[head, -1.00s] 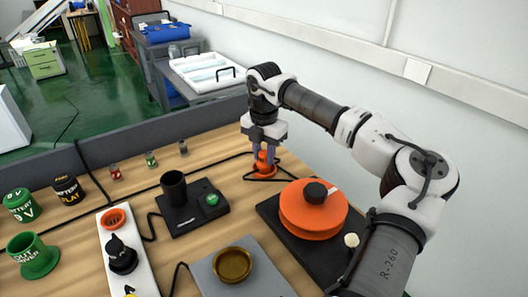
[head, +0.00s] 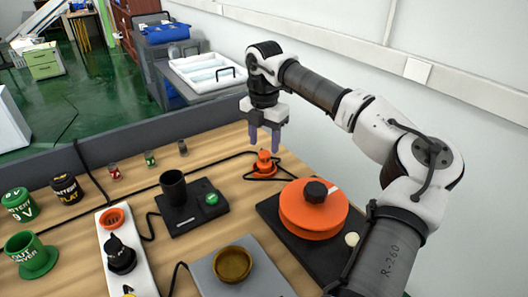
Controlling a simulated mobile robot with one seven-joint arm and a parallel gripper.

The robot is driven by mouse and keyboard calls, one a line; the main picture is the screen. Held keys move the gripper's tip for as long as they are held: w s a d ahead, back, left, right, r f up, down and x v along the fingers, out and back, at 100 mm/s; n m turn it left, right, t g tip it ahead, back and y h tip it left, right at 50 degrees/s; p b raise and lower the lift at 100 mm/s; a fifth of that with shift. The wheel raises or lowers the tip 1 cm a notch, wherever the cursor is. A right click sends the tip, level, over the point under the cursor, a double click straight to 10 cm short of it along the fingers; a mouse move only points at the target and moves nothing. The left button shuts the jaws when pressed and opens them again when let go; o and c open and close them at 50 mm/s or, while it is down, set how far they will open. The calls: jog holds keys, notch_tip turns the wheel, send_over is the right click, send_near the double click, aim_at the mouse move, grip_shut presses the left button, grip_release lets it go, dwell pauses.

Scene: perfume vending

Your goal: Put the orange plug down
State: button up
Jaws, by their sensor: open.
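The orange plug (head: 264,164) stands upright on the wooden table near its back right edge, with a dark cable beside it. My gripper (head: 264,148) is open and empty. It points down and is raised above the plug, apart from it. The two purple-grey fingers show a clear gap between them.
An orange disc device with a black knob (head: 315,192) stands on a black base to the right. A black cup unit (head: 174,188), a white socket strip (head: 143,274) and a grey plate with a brass bowl (head: 232,264) are nearby. Green and black containers stand at the left.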

aim_at(264, 153)
notch_tip(264, 153, up, 8)
jog(key=shift+b, duration=0.3)
